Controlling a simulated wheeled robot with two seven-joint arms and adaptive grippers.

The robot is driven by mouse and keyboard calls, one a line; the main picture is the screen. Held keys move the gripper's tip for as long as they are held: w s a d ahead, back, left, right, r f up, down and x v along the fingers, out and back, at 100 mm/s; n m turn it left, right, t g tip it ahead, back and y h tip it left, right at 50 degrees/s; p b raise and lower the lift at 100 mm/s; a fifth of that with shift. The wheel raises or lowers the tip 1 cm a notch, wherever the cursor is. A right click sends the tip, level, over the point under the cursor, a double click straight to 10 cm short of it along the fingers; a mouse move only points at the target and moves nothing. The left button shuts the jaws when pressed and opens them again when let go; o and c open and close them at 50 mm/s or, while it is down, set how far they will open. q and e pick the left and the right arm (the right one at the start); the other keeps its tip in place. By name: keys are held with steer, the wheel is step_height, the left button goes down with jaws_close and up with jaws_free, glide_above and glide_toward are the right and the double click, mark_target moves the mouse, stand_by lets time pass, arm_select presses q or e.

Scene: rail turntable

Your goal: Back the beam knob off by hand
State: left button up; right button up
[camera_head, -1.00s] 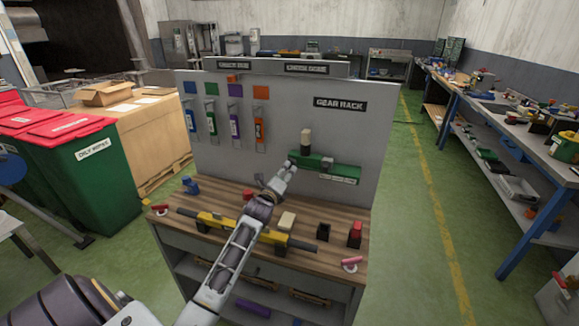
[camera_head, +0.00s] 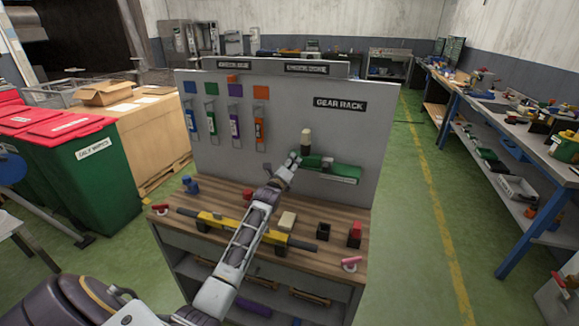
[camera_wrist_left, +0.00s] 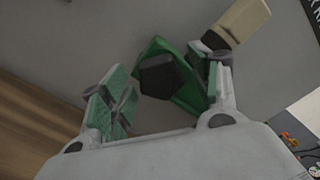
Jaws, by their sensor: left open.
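A green beam (camera_head: 340,171) is fixed low on the grey panel, under the GEAR RACK label. A cream block with a dark base (camera_head: 306,139) stands at its left part and also shows in the wrist view (camera_wrist_left: 240,20). In the wrist view a dark, many-sided knob (camera_wrist_left: 164,76) sits on the beam's near end (camera_wrist_left: 188,94). My left gripper (camera_head: 292,160) is at the beam's left end. In the wrist view its fingers (camera_wrist_left: 168,92) are apart, with the knob between and beyond them. I cannot tell whether either finger touches it. My right gripper is not in view.
A wooden bench (camera_head: 217,188) stands below the panel. On it lie a yellow and black bar (camera_head: 215,219), a cream block (camera_head: 287,220) and a red block (camera_head: 355,234). Colored tools (camera_head: 234,122) hang on the panel's left. Green floor (camera_head: 410,240) is clear at right.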

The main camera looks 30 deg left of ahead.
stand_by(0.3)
arm_select(q)
steer(key=c, duration=0.9)
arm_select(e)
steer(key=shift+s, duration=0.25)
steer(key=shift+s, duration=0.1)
